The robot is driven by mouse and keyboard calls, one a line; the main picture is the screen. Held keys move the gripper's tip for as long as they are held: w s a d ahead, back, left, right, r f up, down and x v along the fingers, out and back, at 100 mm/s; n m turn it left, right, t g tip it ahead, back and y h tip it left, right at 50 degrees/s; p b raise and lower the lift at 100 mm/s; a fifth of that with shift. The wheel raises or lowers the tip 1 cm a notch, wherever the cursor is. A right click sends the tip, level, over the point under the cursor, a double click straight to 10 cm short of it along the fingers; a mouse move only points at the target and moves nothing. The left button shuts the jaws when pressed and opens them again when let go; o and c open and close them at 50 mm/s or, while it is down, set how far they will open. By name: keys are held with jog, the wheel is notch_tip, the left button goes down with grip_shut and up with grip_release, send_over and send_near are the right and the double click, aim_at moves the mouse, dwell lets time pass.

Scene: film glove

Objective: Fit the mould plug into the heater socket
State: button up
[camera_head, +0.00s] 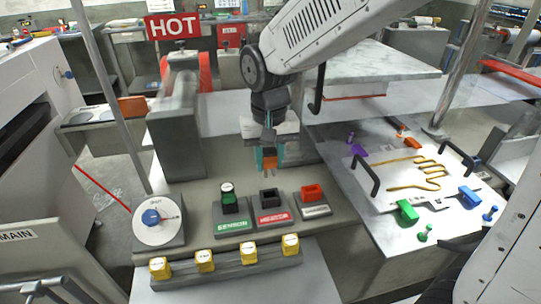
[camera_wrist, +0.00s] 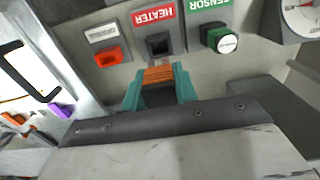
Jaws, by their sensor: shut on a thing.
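My gripper (camera_head: 266,163) hangs above the socket row with teal fingers pointing down; the fingers also show in the wrist view (camera_wrist: 159,84). It is shut on an orange ribbed plug (camera_wrist: 158,75), which I take to be the mould plug; it shows small between the fingers in the head view (camera_head: 269,162). The heater socket (camera_head: 269,198) is a black square block on a grey base with a red HEATER label. In the wrist view the heater socket (camera_wrist: 157,45) is just beyond the plug. The plug appears apart from it; the exact height gap is hard to tell.
Yellow blocks (camera_head: 205,260) line the front and a dial (camera_head: 157,218) is at left. A mould plate (camera_head: 400,180) with black handles lies at right.

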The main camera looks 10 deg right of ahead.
aim_at(270, 175)
jog(key=shift+f, duration=2.6)
jog(key=shift+f, duration=1.55)
jog(key=o, duration=1)
jog(key=shift+o, duration=0.2)
jog(key=shift+r, duration=0.15)
notch_tip(270, 175, up, 8)
jog(key=shift+f, duration=0.25)
